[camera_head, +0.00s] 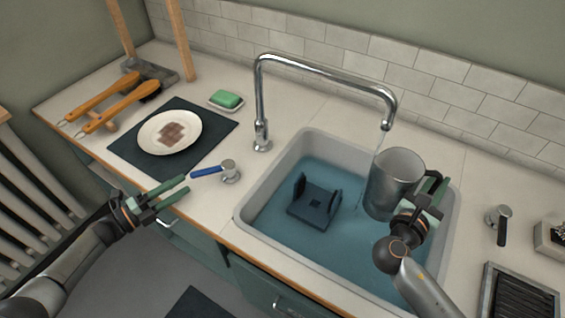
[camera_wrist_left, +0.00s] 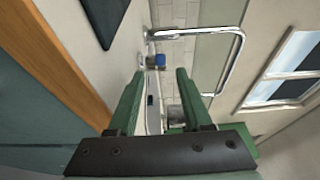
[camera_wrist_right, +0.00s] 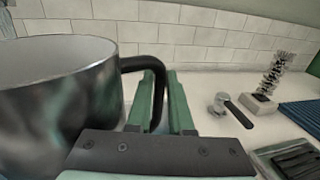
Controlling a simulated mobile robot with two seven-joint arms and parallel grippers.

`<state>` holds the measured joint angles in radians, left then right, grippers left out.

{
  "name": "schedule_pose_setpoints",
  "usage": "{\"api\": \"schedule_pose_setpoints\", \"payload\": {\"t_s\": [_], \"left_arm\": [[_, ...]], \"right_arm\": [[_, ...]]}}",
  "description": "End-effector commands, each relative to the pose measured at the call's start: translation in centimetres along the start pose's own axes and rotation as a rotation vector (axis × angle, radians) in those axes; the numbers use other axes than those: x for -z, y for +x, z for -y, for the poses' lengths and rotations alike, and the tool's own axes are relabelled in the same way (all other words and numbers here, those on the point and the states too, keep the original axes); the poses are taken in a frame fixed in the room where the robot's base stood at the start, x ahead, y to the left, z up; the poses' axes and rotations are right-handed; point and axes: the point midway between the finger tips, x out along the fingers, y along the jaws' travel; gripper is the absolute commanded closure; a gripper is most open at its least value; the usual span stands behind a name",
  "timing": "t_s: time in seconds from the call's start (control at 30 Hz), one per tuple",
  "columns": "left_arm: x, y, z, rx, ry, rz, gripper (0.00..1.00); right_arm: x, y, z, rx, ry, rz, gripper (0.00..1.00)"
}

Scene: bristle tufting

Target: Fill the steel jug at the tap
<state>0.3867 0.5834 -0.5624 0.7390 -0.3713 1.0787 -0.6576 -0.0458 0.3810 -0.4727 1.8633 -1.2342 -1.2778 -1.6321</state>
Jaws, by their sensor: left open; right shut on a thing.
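The steel jug (camera_head: 391,184) is held over the right part of the sink, its mouth near and below the spout end of the chrome tap (camera_head: 320,68). A thin pale streak hangs under the spout; I cannot tell whether it enters the jug. My right gripper (camera_head: 432,192) is shut on the jug's black handle (camera_wrist_right: 157,92). The jug's inside bottom is hidden. A blue lever (camera_head: 207,172) on a metal knob (camera_head: 230,171) stands left of the sink. My left gripper (camera_head: 187,190) is open, its fingertips just left of the lever, seemingly apart from it.
The sink (camera_head: 247,213) has a blue-looking basin with a dark rack (camera_head: 313,208) in it. A black-levered knob (camera_head: 502,226) stands to the right. A plate (camera_head: 155,140) on a dark mat, green soap (camera_head: 226,98) and orange-handled brushes (camera_head: 103,95) occupy the left counter.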

Motion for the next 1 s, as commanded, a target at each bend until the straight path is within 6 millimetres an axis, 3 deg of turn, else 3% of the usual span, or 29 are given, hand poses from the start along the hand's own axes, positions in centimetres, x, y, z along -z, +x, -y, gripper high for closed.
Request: {"api": "schedule_pose_setpoints", "payload": {"t_s": [0.2,0.6,0.77,1.0], "left_arm": [[0.0,-3.4,0.1,0.001,0.0,-0.001,0.5],[0.0,-4.3,0.1,0.001,0.0,-0.002,0.5],[-0.2,-3.8,0.3,0.006,0.0,0.017,0.68],[-3.0,-0.6,2.3,0.027,-0.026,0.202,0.95]], "right_arm": [[-0.1,0.0,0.0,0.0,0.002,0.002,1.0],[-0.1,0.0,0.0,0.0,0.002,0.002,1.0],[-0.1,0.0,0.0,0.0,0.002,0.002,1.0],[-0.1,0.0,0.0,0.0,0.002,0.002,1.0]]}}
